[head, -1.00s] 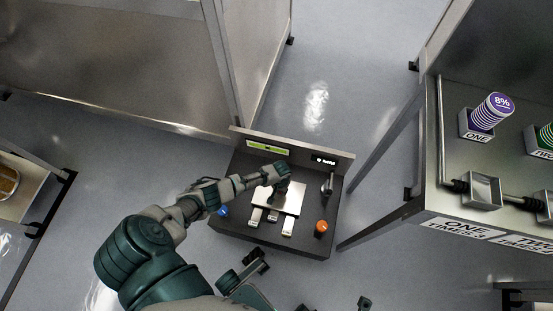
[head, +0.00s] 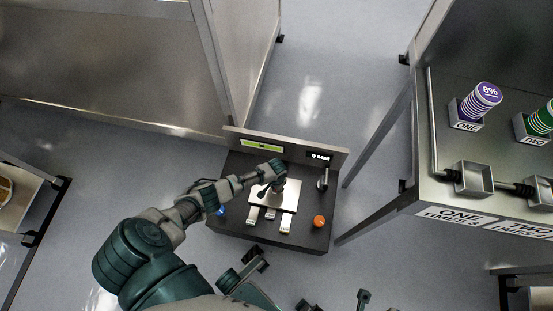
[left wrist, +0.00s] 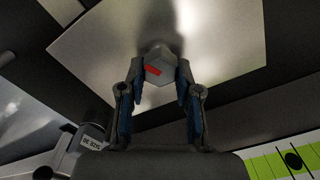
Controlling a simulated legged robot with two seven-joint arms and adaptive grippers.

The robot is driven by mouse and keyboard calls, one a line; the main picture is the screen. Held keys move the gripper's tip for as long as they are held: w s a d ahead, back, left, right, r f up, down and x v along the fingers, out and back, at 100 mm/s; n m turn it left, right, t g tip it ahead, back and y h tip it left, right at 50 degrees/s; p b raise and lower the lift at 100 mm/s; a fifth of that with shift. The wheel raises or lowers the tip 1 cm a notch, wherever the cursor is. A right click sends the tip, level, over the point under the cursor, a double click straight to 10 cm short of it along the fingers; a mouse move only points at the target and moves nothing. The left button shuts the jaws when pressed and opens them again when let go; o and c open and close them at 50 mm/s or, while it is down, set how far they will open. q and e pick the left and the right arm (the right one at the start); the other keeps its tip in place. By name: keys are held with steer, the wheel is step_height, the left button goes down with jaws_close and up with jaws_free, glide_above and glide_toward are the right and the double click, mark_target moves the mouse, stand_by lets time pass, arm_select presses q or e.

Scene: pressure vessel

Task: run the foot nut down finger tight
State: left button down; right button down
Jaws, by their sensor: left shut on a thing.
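The foot nut (left wrist: 160,68) is a grey hexagonal piece with a red mark on its face. It shows in the left wrist view, over a bright metal plate (left wrist: 220,45). My left gripper (left wrist: 159,84) has one finger on each side of the nut and is shut on it. In the head view my left gripper (head: 278,184) is over the same plate (head: 289,199) on the dark bench fixture. The gripper hides the nut there, and how far the nut is run down cannot be told.
The fixture carries an orange knob (head: 319,221), a blue knob (head: 221,210), several white labelled tabs (head: 285,227), a small lever (head: 323,181) and a green display (head: 262,145). A steel bench (head: 440,190) with cup stacks (head: 481,102) stands at right. A steel panel (head: 110,75) stands behind left.

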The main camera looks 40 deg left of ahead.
arm_select(q)
steer(key=c, duration=0.8)
jaws_free()
steer(key=shift+r, duration=0.1)
steer(key=shift+r, duration=0.3)
step_height(320, 180, up, 11)
steer(key=shift+a, duration=0.1)
